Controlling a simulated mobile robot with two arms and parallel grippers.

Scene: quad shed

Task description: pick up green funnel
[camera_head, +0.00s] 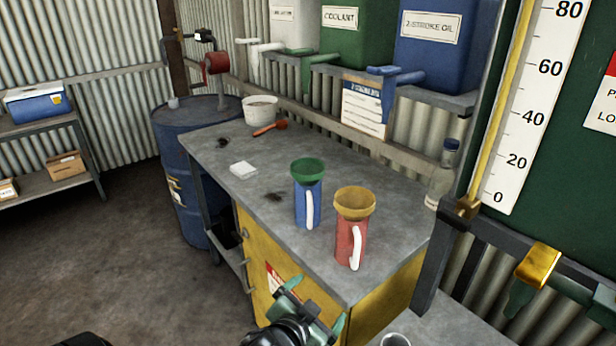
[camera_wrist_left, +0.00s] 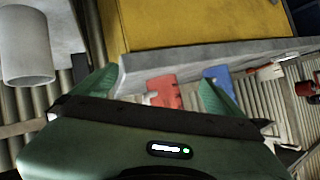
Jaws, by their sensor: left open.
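The green funnel (camera_head: 308,168) sits in the mouth of a blue jug (camera_head: 304,207) with a white handle, on the grey workbench (camera_head: 218,185). A yellow funnel (camera_head: 355,205) sits on a red jug (camera_head: 347,243) to its right and nearer. My left gripper (camera_head: 314,304) is open and empty in front of the bench, lower and nearer than both jugs. In the left wrist view its fingers (camera_wrist_left: 155,92) stand apart, with the red jug (camera_wrist_left: 163,92) and part of the blue jug (camera_wrist_left: 218,78) beyond them. I cannot make out the green funnel there.
A white tub (camera_head: 259,112), a red-handled tool (camera_head: 270,128) and a white block (camera_head: 243,170) lie farther back on the bench. Oil tanks with spigots (camera_head: 398,76) overhang its rear. A bottle (camera_head: 443,178) stands at right. A blue drum (camera_head: 178,170) stands left.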

